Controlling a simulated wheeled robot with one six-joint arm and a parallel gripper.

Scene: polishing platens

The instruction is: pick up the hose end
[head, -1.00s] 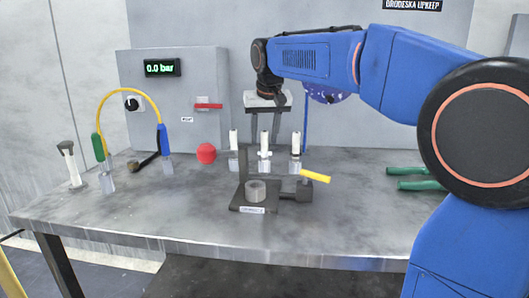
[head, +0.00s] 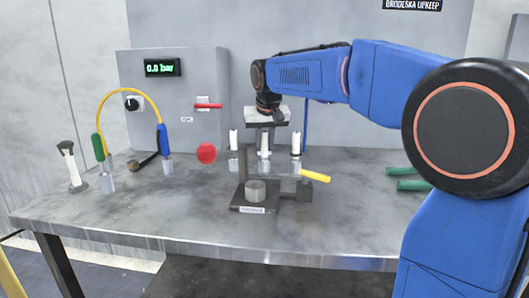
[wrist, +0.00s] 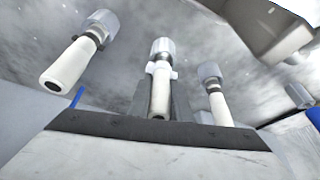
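A yellow hose (head: 128,90) arches over the left of the bench. It has a green end (head: 98,146) and a blue end (head: 162,138), each above a clear grey fitting. My gripper (head: 265,143) points down at the middle of three upright white pieces, well right of the hose. In the wrist view this middle white piece (wrist: 160,90) has a grey hex collar and small side tabs. The dark fingers show close around or behind it. Whether they grip it is unclear. The hose is not visible in the wrist view.
A left white piece (head: 233,139) and a right white piece (head: 296,142) flank the middle one. In front stands a dark fixture (head: 240,198) with a yellow handle (head: 316,177). A red knob (head: 206,153) is nearby. Green handles (head: 410,185) lie at right. The front left bench is clear.

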